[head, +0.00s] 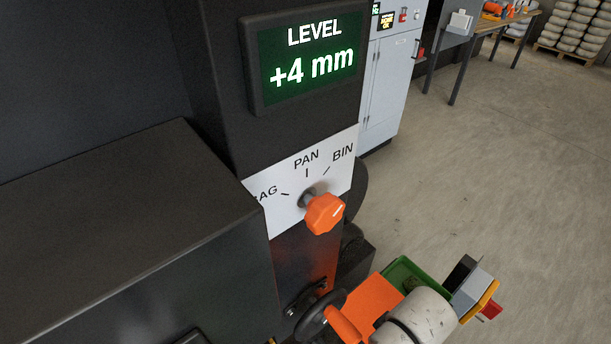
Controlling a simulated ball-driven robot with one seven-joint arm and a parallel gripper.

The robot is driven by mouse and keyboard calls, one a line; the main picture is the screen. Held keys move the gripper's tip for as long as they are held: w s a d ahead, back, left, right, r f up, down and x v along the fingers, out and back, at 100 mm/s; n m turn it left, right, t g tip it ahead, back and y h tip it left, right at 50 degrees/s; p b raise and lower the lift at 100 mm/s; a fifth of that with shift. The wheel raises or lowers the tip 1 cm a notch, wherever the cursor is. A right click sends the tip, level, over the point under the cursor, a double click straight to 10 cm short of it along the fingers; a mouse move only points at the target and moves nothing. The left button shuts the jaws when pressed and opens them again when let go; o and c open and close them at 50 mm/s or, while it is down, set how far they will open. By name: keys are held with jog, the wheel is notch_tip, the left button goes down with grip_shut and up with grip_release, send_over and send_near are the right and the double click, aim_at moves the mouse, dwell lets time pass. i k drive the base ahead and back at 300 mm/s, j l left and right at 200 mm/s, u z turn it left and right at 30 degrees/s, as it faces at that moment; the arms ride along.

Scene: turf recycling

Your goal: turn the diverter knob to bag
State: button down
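The orange diverter knob (324,213) sticks out on a short metal shaft from a white label plate (285,220) on a dark column. The plate reads BAG at the left, its first letter partly cut off by the dark housing, PAN in the middle and BIN at the right, each with a tick mark. The knob stands below the PAN and BIN marks. I cannot tell which mark it is set to. Nothing touches the knob. I cannot make out my gripper in this view.
A LEVEL display (307,62) above reads +4 mm. A dark housing (120,220) fills the left. Below are a black handwheel (311,318), a green tray (402,272) and a pale cylinder (428,312). A grey cabinet (388,80) stands behind. Floor at the right is clear.

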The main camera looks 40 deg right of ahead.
aim_at(323, 213)
jog(key=k+u, duration=0.1)
jog(key=k, duration=0.3)
jog(key=k+j+u, duration=0.15)
jog(key=k+u, duration=0.25)
jog(key=k, duration=0.1)
